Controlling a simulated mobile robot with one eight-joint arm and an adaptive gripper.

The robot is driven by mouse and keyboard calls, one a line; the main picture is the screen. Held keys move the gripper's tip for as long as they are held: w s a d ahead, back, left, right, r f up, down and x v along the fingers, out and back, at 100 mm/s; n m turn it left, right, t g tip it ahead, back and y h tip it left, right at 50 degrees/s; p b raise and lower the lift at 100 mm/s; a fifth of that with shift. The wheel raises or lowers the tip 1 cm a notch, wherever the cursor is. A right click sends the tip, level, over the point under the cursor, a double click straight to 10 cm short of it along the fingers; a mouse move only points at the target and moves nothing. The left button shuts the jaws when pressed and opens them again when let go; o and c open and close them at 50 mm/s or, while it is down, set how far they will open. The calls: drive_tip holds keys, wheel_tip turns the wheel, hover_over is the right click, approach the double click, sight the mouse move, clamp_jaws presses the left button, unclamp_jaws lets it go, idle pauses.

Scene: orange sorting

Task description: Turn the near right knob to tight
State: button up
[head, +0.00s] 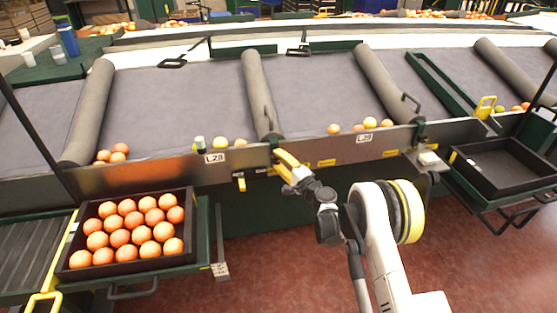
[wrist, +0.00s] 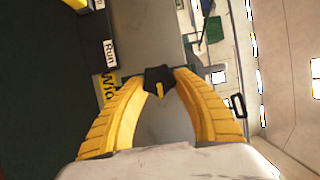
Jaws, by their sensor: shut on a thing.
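A small black knob (wrist: 160,79) with a yellow mark on its face shows in the wrist view, between the two yellow fingertips. My gripper (wrist: 160,82) is shut on this knob, one finger on each side. In the head view my gripper (head: 279,156) reaches the front wall of the sorting line, near the end of a roller divider, and hides the knob there. I cannot tell which setting the mark points to.
A black crate (head: 190,232) full of oranges stands on a stand at left. An almost empty dark crate (head: 505,190) stands at right. Several fruits lie along the front wall (head: 330,148). Red floor (head: 270,265) is open before the line.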

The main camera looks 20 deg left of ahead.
drive_tip(key=shift+s+a, duration=0.1)
drive_tip(key=shift+a, duration=0.05)
drive_tip(key=o, duration=1.3)
drive_tip(key=shift+a, duration=0.1)
drive_tip(key=shift+c, duration=0.2)
drive_tip(key=shift+s+d, duration=0.1)
drive_tip(key=shift+d, duration=0.25)
drive_tip(key=v, duration=1.1)
drive_tip(key=shift+s, duration=0.15)
drive_tip(key=shift+d, duration=0.15)
